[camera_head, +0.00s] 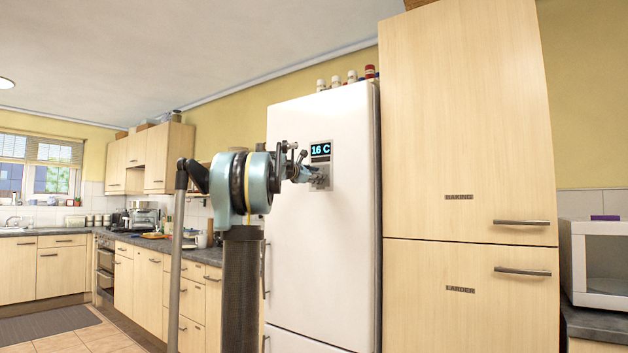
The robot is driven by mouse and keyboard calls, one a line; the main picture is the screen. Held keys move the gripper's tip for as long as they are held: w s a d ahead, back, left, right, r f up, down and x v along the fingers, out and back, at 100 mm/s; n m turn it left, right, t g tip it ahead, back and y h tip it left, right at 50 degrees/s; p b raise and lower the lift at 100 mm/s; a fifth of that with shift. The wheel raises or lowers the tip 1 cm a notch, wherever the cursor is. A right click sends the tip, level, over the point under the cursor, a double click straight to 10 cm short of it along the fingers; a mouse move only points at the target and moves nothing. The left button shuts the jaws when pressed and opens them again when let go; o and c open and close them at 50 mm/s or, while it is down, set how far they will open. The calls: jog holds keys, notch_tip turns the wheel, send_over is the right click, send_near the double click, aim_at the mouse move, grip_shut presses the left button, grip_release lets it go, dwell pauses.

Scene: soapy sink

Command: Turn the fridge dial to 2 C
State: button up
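The white fridge (345,240) stands in the middle of the view, left of a tall wooden cupboard. A small display (320,149) high on its front reads 16 C. Just below it is the grey dial panel (325,168). My gripper (319,179) is at the lower part of this panel, at the end of my arm. The dial itself is mostly hidden behind my gripper. The fingers are too small to tell whether they are open or shut, or whether they touch the dial.
The tall cupboard (460,130), with BAKING and LARDER labels, stands right of the fridge. A white microwave (595,262) is at the far right. Several small jars (351,77) stand on the fridge. A worktop (150,242) runs along the left, with open tiled floor (88,338) before it.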

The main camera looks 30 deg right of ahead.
jog(key=shift+w+a+f+m, duration=0.1)
jog(key=shift+m, duration=5)
jog(key=shift+w+a+f+m, duration=0.1)
jog(key=shift+f+m, duration=0.05)
jog(key=shift+m, duration=4.95)
jog(key=shift+w+f+m, duration=0.1)
jog(key=shift+m, duration=5)
jog(key=o, duration=1)
jog(key=shift+w, duration=0.1)
jog(key=shift+o, duration=0.2)
